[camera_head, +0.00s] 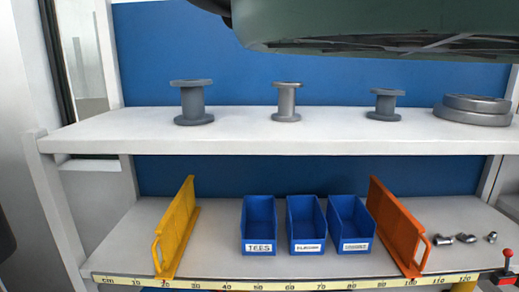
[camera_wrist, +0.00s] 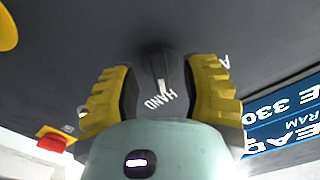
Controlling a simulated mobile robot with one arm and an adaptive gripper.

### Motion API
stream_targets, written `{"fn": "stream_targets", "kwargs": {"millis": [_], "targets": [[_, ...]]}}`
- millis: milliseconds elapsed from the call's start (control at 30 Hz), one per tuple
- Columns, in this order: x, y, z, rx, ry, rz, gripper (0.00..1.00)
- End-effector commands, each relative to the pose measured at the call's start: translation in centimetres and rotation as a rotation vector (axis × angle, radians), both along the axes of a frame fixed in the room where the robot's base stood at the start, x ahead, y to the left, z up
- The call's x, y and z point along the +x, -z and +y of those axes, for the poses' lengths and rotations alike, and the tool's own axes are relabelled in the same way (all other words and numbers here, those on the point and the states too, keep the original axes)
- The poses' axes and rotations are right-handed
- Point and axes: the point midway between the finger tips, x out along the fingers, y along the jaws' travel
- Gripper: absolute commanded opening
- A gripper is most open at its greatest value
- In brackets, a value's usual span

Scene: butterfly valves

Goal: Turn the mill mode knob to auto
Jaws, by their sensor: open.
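In the wrist view a dark knob (camera_wrist: 153,62) sits on a dark grey panel, between the fingers of my gripper (camera_wrist: 160,90). My gripper is open, with one yellow, dark-padded finger on each side of the knob. I cannot tell whether either pad touches it. The white word HAND (camera_wrist: 159,94) is printed beside the knob's near end, on the panel. A white letter A (camera_wrist: 224,62) shows just right of the right finger; the rest of that word is hidden. Neither the knob nor my gripper shows in the head view.
In the wrist view a red button on a yellow base (camera_wrist: 54,140) is at lower left and a blue sign (camera_wrist: 285,110) at right. The head view shows a shelf (camera_head: 245,143) with grey flanged pieces, and blue bins (camera_head: 306,243) between yellow (camera_head: 174,232) and orange (camera_head: 397,228) brackets.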

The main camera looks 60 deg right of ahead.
Motion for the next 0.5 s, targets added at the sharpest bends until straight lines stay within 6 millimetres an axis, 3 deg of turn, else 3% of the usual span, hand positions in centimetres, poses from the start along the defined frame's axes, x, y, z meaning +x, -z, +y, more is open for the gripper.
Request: {"fn": "stream_targets", "kwargs": {"millis": [500], "targets": [[1.3,0.0,1.0,0.000,-0.001,-0.002,0.45]]}}
